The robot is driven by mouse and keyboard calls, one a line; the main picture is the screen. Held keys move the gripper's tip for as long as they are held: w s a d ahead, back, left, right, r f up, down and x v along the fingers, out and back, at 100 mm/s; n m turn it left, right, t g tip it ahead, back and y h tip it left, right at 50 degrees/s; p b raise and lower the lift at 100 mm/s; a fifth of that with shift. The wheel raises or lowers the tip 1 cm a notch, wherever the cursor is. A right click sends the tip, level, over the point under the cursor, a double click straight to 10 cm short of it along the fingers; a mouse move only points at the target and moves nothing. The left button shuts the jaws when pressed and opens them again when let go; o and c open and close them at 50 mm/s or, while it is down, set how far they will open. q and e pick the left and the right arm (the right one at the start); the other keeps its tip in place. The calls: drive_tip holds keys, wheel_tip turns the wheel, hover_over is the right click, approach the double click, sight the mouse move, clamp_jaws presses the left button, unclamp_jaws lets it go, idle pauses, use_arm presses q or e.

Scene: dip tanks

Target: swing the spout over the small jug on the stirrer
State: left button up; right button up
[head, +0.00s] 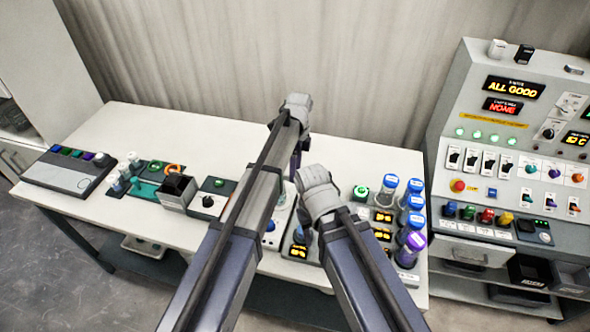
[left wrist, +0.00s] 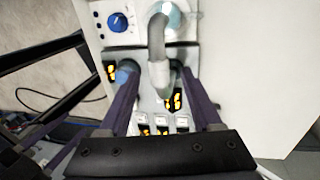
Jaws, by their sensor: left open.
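A grey bent pipe, which looks like the spout (left wrist: 157,45), stands between the fingers of my left gripper (left wrist: 160,73) in the left wrist view. The fingers are open, one on each side of it, and I see no clear grip. At the pipe's far end is a pale blue round thing (left wrist: 174,16), likely the small jug, partly covered by the pipe. In the head view my arms hide the spout and most of the jug. My right gripper's fingers are hidden behind its wrist.
Several blue-capped bottles (head: 415,186) stand close to the right of my right wrist. Boxes with knobs and a dark box (head: 177,188) stand left of my left arm. A control cabinet (head: 510,130) stands on the right. The back strip of the white table (head: 190,122) is clear.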

use_arm(q)
drive_tip(key=r+p, duration=0.2)
drive_tip(key=w+r+p, duration=0.1)
drive_tip(key=r+p, duration=0.1)
drive_tip(key=r, duration=0.1)
drive_tip(key=shift+d+r+p, duration=0.15)
drive_tip(key=shift+r+p, duration=0.2)
drive_tip(key=shift+p, duration=0.05)
drive_tip(key=s+a+n+t, duration=0.3)
drive_tip(key=s+a+n, duration=1.5)
drive_tip(key=s+n, duration=0.25)
drive_tip(key=s+d+f+m+g+b, duration=0.1)
drive_tip(key=s+d+f+m+b, duration=0.2)
drive_tip(key=d+f+b, duration=0.8)
drive_tip(key=shift+s+d+f+y+b, duration=0.2)
drive_tip(key=shift+s+f+y+b, duration=0.1)
drive_tip(key=shift+s+f+b, duration=0.55)
drive_tip(key=shift+w, duration=0.1)
